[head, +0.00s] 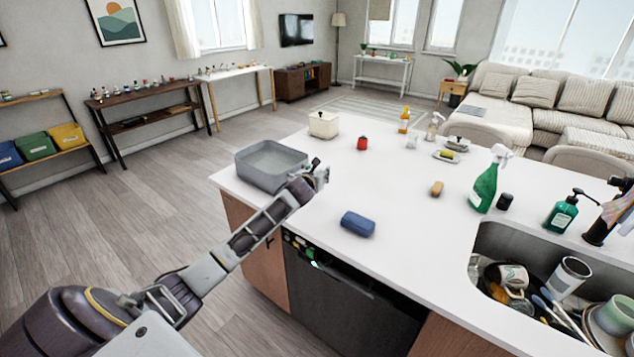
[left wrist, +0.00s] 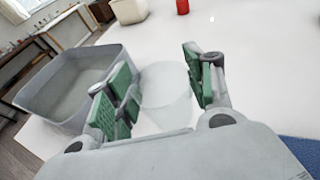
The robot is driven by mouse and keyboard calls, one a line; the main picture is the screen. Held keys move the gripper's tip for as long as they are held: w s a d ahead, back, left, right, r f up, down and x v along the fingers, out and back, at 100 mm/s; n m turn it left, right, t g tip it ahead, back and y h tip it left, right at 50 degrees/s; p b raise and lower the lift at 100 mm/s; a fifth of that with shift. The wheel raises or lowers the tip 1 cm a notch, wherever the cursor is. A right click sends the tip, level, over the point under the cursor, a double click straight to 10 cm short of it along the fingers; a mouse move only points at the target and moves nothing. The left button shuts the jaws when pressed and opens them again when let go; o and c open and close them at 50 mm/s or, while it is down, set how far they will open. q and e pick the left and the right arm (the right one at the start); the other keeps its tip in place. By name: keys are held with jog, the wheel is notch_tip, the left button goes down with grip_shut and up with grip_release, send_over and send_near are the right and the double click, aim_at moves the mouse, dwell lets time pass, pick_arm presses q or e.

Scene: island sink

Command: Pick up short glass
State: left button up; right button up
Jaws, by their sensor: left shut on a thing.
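A short clear glass (left wrist: 164,92) sits between the green-padded fingers of my left gripper (left wrist: 166,78) in the left wrist view. The gripper is shut on it, with a finger on each side. In the head view my left gripper (head: 316,174) is over the white counter, just right of the grey basin. The glass cannot be made out there, as it is see-through and the gripper covers that spot. I cannot tell whether the glass touches the counter. My right gripper is in neither view.
The grey basin (head: 270,180) stands close left of the gripper. A blue cloth roll (head: 358,224) lies nearer on the counter. A red jar (head: 362,143) and cream container (head: 323,124) stand behind. A green spray bottle (head: 487,182) and sink of dishes are right.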

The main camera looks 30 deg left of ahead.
pick_arm(q)
jog(key=shift+r, duration=1.25)
